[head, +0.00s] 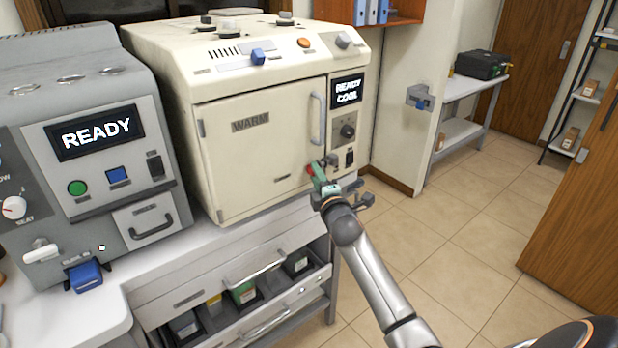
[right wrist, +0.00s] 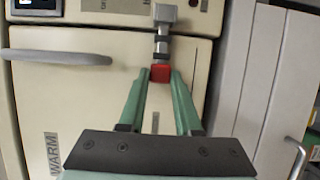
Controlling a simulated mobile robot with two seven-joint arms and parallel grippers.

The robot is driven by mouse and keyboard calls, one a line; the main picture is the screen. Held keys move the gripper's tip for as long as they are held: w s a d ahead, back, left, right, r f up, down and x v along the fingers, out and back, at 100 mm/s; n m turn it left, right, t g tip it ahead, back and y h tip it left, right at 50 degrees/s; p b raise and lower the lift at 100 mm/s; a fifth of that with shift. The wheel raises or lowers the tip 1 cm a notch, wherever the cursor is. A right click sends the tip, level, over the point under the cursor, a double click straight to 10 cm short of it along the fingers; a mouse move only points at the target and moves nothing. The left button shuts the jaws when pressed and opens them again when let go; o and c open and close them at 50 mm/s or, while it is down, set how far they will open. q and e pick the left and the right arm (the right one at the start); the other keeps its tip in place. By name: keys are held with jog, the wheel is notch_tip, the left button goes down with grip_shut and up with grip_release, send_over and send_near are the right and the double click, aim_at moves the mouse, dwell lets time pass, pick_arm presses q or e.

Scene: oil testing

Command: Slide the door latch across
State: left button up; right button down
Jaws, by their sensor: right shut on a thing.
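The cream oven (head: 160,70) has a closed door (head: 262,170) marked WARM, with a vertical grey handle (head: 317,118). The door latch is low at the door's right edge, a grey metal bolt (right wrist: 162,40) with a red knob (right wrist: 160,73). My right gripper (head: 315,172) is at the lower right of the door. In the right wrist view its two green fingers (right wrist: 160,84) close on the red knob from both sides. In the head view the gripper hides most of the latch. My left gripper is not in view.
A grey machine (head: 75,100) reading READY stands on the left. Drawers (head: 235,285) with handles are below the oven. The tiled floor (head: 450,230) on the right is clear.

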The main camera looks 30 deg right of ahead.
jog(key=shift+d+r, duration=0.1)
jog(key=shift+d, duration=0.1)
jog(key=c, duration=0.6)
grip_release()
jog(key=v, duration=1.2)
jog(key=shift+s, duration=0.25)
jog(key=shift+a, duration=0.1)
